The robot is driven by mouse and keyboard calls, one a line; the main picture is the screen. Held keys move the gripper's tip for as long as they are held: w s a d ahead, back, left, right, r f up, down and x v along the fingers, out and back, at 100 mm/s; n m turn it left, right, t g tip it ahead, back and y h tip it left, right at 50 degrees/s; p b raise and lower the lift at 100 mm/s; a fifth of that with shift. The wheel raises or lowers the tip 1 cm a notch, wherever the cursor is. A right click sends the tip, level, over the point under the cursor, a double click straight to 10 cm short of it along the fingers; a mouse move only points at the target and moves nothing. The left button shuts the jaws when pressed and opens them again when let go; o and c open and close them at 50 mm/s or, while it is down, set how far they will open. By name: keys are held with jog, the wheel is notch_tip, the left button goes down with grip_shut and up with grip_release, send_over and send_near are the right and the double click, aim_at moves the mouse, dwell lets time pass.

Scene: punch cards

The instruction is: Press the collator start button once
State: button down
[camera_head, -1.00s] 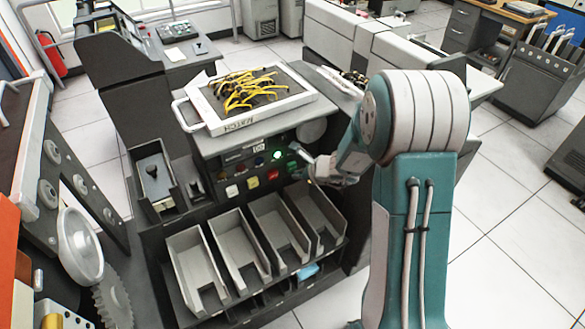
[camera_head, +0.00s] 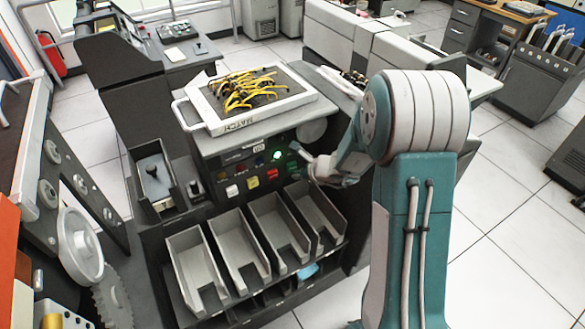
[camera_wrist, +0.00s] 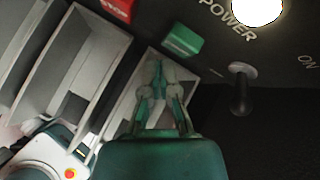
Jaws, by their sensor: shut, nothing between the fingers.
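The collator (camera_head: 205,148) stands in the middle of the head view, with a dark control panel on its front. A green button (camera_wrist: 182,41) shows in the wrist view, and a red button (camera_wrist: 115,8) is left of it. The red button also shows in the head view (camera_head: 272,174). My gripper (camera_wrist: 158,66) is shut and empty, with its fingertips just below and left of the green button in the wrist view. I cannot tell whether they touch. In the head view my gripper (camera_head: 303,160) is at the panel's right side and hides part of it.
A lit green lamp (camera_head: 277,154), a white button (camera_head: 232,190) and a yellow button (camera_head: 253,182) are on the panel. A POWER label and a dark toggle switch (camera_wrist: 240,90) are right of my fingers. Grey card bins (camera_head: 190,262) stick out below. A tray with yellow wires (camera_head: 285,107) lies on top.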

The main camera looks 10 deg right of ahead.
jog(key=shift+w, duration=0.1)
jog(key=shift+w+a+r, duration=0.1)
jog(key=shift+w, duration=0.15)
